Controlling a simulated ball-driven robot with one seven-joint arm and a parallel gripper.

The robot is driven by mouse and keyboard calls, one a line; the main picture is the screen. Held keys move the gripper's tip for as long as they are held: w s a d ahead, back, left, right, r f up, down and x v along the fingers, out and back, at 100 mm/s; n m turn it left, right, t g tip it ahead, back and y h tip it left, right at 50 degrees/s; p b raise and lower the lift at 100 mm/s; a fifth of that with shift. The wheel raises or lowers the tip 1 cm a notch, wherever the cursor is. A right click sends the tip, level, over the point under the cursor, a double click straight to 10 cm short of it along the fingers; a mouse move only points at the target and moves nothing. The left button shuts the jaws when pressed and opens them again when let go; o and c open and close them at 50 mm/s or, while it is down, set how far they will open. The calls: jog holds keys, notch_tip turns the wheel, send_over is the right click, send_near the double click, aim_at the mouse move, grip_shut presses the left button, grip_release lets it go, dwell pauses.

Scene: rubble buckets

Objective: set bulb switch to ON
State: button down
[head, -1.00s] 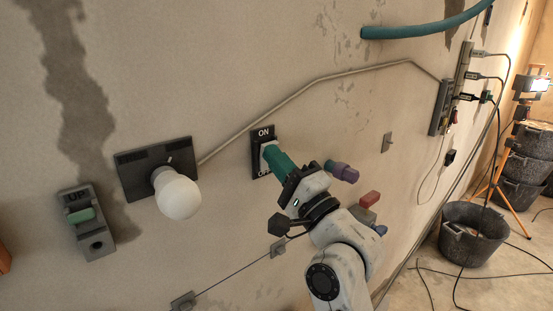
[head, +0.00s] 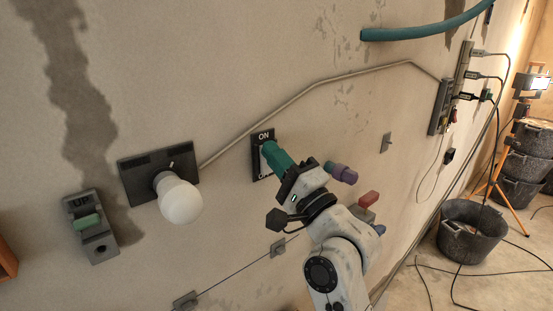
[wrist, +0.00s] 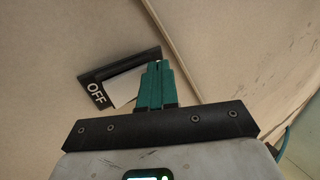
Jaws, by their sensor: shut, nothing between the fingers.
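The bulb switch (head: 257,164) is a dark plate on the wall with a pale rocker. ON is readable at its top; the lower label is mostly covered in the head view. In the wrist view the switch (wrist: 93,79) shows its OFF end and part of the white rocker. My gripper (head: 268,149) has its teal fingers together, with the tips over the upper part of the rocker. In the wrist view my gripper (wrist: 157,66) overlaps the rocker; contact cannot be told. The bulb (head: 180,198) is a white globe on a dark wall plate and looks unlit.
A lever box marked UP (head: 91,226) is on the wall at left. A purple knob (head: 343,173) and a red-topped fixture (head: 369,199) sit close to the right of my arm. A conduit (head: 310,85) runs above. A bucket (head: 472,232) and cables lie on the floor at right.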

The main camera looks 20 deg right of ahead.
jog(key=shift+w+a+r+p, duration=0.1)
jog(key=shift+w+r+p, duration=0.2)
jog(key=shift+r+p, duration=0.15)
jog(key=shift+s, duration=0.1)
dwell(0.4)
